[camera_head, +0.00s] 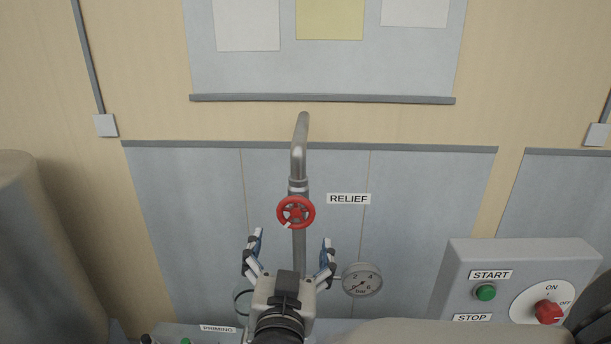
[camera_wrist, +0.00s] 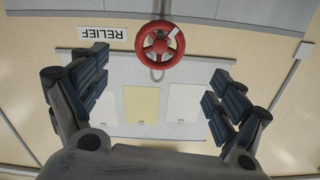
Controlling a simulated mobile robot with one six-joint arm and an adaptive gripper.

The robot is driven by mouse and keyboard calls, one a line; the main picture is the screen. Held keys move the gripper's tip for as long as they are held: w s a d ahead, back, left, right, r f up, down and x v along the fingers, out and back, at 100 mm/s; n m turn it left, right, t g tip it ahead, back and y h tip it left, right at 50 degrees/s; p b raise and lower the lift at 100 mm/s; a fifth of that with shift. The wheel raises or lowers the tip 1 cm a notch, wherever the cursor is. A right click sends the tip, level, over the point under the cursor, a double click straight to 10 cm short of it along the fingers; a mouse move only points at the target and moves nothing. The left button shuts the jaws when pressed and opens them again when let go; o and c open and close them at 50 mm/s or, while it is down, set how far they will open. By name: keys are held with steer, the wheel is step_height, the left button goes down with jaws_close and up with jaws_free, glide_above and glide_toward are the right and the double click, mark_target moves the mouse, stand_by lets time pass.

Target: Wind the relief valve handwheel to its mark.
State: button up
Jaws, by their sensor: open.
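The red relief valve handwheel (camera_head: 296,212) sits on a grey vertical pipe (camera_head: 299,165) on the wall, beside a RELIEF label (camera_head: 348,199). A white mark shows on its rim at the lower left in the head view. In the wrist view, which is upside down, the handwheel (camera_wrist: 160,45) is at the top centre with the white mark at its upper right. My gripper (camera_head: 291,247) is open and empty, its fingers spread wide, below the handwheel in the head view. In the wrist view the fingers (camera_wrist: 155,75) are apart, with the wheel beyond them. I see no separate target mark.
A pressure gauge (camera_head: 362,280) is right of my gripper. A grey control box (camera_head: 520,265) with a green START button (camera_head: 485,292) and red ON/OFF knob (camera_head: 548,311) is at lower right. A large rounded grey body (camera_head: 40,250) stands at left.

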mark_target(296, 215)
steer(key=w, duration=0.4)
steer(key=w+b, duration=0.1)
steer(key=w, duration=0.3)
steer(key=w+b, duration=0.1)
steer(key=w, duration=0.2)
steer(key=shift+w+d, duration=0.25)
steer(key=shift+w, duration=0.15)
steer(key=c, duration=1.1)
